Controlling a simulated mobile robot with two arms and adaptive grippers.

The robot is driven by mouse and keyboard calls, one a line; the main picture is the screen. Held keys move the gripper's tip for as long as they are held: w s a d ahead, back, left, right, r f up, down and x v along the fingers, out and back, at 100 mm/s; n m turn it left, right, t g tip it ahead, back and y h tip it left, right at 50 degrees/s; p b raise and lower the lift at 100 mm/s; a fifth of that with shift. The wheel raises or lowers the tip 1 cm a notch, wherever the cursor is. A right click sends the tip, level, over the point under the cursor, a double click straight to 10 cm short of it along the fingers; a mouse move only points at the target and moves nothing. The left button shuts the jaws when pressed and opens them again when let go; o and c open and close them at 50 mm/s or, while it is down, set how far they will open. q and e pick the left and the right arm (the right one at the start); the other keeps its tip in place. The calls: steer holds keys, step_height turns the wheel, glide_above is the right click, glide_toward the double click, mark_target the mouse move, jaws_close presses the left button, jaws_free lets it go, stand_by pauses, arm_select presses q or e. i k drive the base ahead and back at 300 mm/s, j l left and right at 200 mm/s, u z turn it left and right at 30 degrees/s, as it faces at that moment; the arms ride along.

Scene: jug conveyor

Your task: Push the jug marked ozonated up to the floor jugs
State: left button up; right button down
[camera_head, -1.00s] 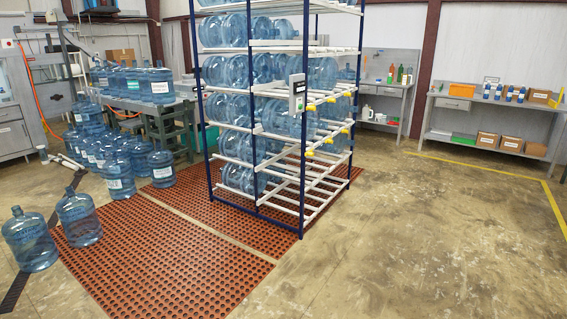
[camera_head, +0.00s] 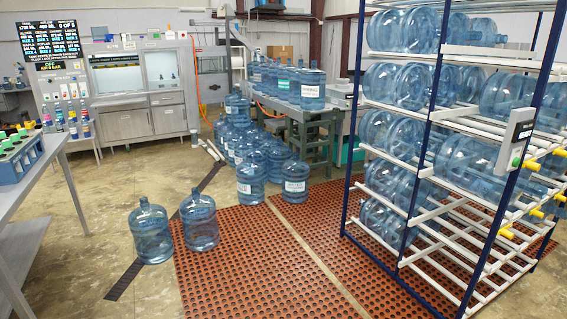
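Two blue water jugs stand upright on the floor at the left front: a left jug (camera_head: 151,235) on bare concrete and a right jug (camera_head: 199,225) at the edge of the red mat. They stand apart from a cluster of several floor jugs (camera_head: 250,183) farther back. At the right of that cluster stands a jug with a white label (camera_head: 295,184). More jugs (camera_head: 313,92) stand on a conveyor table behind. The label words are too small to read, so I cannot tell which jug is marked ozonated. Neither of my grippers is in view.
A blue-framed rack (camera_head: 404,150) of lying jugs fills the right side. A red perforated mat (camera_head: 235,275) covers the middle floor. A grey table (camera_head: 45,155) with a bottle crate (camera_head: 20,160) stands at left. Open concrete (camera_head: 100,215) lies left of the two jugs.

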mark_target(295, 172)
steer(key=i+u, duration=0.1)
steer(key=i, duration=2.65)
steer(key=i+z, duration=0.1)
steer(key=i, duration=0.55)
steer(key=i+z, duration=0.1)
steer(key=i, duration=0.55)
steer(key=i+j+z, duration=0.1)
steer(key=i, duration=0.55)
steer(key=i+j+z, duration=0.1)
steer(key=i, duration=0.55)
steer(key=j, duration=0.1)
